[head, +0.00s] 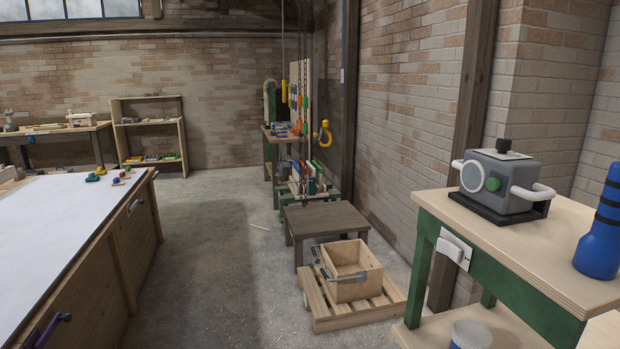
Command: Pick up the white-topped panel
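The large white top (50,215) at the left lies flat on a wooden bench with drawer-like sides (125,240). It is the clearest match to a white-topped panel, but I cannot tell whether it is a separate piece. The left and bottom edges of the picture cut it off. Several small coloured items (93,177) stand near its far right corner. Neither of my grippers is in view, so their positions relative to the white top do not show.
A wooden crate (352,285) sits on a pallet (345,315) on the floor, in front of a low dark table (326,221). At right, a green-legged table (500,235) bears a grey machine (505,180) and a blue bottle-like object (600,225).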

